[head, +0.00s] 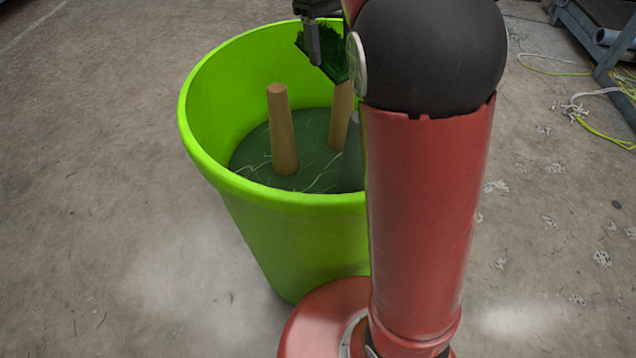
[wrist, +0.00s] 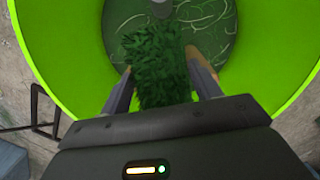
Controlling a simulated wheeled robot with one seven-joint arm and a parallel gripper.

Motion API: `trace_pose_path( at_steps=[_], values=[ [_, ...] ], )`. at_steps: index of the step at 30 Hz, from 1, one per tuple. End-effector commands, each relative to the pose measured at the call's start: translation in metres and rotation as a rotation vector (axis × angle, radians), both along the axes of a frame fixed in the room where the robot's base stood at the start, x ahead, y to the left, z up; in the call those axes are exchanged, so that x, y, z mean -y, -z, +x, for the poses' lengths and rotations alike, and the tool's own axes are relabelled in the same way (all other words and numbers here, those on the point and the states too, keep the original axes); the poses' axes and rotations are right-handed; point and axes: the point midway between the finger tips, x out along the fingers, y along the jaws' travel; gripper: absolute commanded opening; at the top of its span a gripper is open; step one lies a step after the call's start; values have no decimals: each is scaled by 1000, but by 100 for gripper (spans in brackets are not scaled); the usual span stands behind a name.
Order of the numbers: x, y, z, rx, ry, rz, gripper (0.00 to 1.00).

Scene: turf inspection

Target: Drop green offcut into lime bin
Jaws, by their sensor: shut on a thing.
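The lime bin (head: 290,220) is a large, round, open-topped bin standing on the floor in the head view, partly hidden by my arm. Its inner wall also shows in the wrist view (wrist: 60,45). My gripper (head: 312,42) is at the far side of the bin's mouth in the head view. In the wrist view my gripper (wrist: 160,82) is over the bin's opening, with its fingers on both sides of the green offcut (wrist: 160,65). The offcut is a dark green, grassy piece, which shows beside the finger in the head view (head: 332,60). My gripper is shut on it.
Inside the bin are two tan cylindrical posts (head: 282,130) and a dark green bottom with pale strands (head: 250,158). A rack (head: 600,50) stands at the top right, with yellow and white cords (head: 590,105) on the floor. The concrete floor at left is clear.

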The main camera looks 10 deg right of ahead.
Motion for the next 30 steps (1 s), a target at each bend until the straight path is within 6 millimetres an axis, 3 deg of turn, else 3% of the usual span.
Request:
trace_pose_path(
  at_steps=[9, 23, 24, 30],
  values=[
    [0, 40, 0, 0, 0, 0, 42],
    [0, 47, 0, 0, 0, 0, 42],
    [0, 47, 0, 0, 0, 0, 67],
    [0, 47, 0, 0, 0, 0, 88]
  ],
)
